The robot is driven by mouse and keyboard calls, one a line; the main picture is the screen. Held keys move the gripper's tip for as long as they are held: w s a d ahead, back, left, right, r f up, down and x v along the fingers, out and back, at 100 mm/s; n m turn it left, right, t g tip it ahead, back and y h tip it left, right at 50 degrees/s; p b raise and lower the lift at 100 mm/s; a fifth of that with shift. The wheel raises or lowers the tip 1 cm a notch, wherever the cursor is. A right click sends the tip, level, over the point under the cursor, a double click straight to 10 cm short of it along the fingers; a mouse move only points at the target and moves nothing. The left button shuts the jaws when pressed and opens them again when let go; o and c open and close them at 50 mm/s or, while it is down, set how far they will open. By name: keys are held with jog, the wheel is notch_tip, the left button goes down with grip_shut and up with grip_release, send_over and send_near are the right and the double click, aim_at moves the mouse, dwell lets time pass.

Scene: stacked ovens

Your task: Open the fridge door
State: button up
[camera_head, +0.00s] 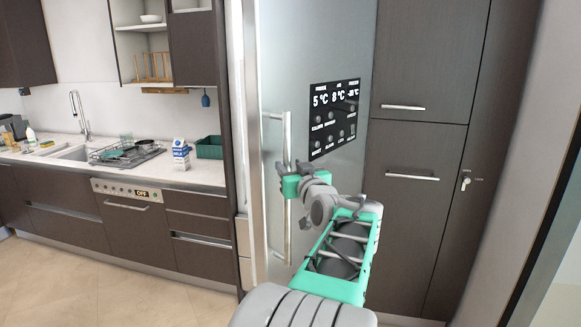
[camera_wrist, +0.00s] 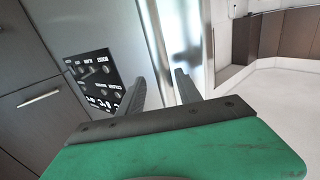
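The fridge door (camera_head: 330,60) is a tall grey metal panel with a black display panel (camera_head: 334,118). Its long vertical handle (camera_head: 287,135) runs along the left side of the door. My gripper (camera_head: 285,170) is at the handle, around mid-height, and covers part of it. In the wrist view, the two dark fingers of my gripper (camera_wrist: 161,82) are spread apart. The handle (camera_wrist: 151,40) appears to run between them, with visible gaps. The display panel also shows in the wrist view (camera_wrist: 95,78). The door looks shut, though its left edge is hard to judge.
Dark cabinets (camera_head: 415,150) stand right of the fridge. A counter (camera_head: 120,170) with a sink, dish rack and milk carton (camera_head: 181,154) is at the left. Clear floor (camera_head: 90,285) lies in front of the lower cabinets.

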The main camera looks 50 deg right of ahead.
jog(key=shift+a, duration=0.1)
jog(key=c, duration=0.6)
jog(key=shift+s, duration=0.15)
grip_shut()
dwell(0.4)
